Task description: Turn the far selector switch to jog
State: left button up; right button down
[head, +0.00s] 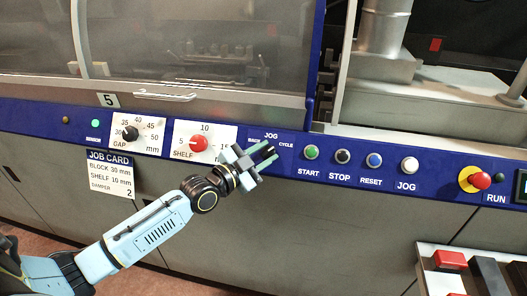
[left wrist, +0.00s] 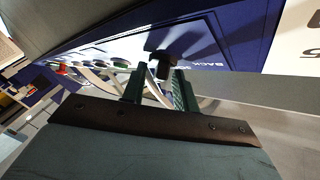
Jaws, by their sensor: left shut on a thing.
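The selector switch is a black knob (left wrist: 163,65) on the blue panel, seen in the left wrist view between my two green fingers. In the head view my left gripper (head: 262,156) covers it; only the JOG label (head: 271,135) above, CYCLE to the right and part of a label on the left show around it. My left gripper, also in the left wrist view (left wrist: 159,88), is shut on the knob. Which label the knob points to I cannot tell. My right gripper is not in view.
Left of the switch are a red SHELF knob (head: 198,143) and a black GAP knob (head: 130,133). Right of it are START (head: 312,152), STOP, RESET and JOG (head: 409,165) buttons, then a red mushroom button (head: 479,181). A job card (head: 111,173) hangs below the panel.

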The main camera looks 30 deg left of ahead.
pick_arm(q)
jog(key=n+t+y+p, duration=0.1)
jog(key=n+y+p, duration=0.1)
jog(key=n, duration=0.1)
jog(key=shift+d, duration=0.15)
jog(key=shift+d+n+t+y+p, duration=0.1)
jog(key=shift+n+t+y+p, duration=0.5)
jog(key=shift+n+y+p, duration=0.45)
jog(key=n+y+p, duration=0.1)
jog(key=n+y, duration=0.2)
jog(key=n, duration=0.1)
jog(key=shift+d+f+t, duration=0.1)
jog(key=shift+t, duration=0.2)
jog(key=shift+d+n+y+p, duration=0.1)
jog(key=shift+n+y+p, duration=0.4)
jog(key=shift+n+y, duration=1.6)
jog(key=shift+f+n, duration=0.1)
jog(key=shift+n, duration=0.15)
jog(key=o, duration=0.6)
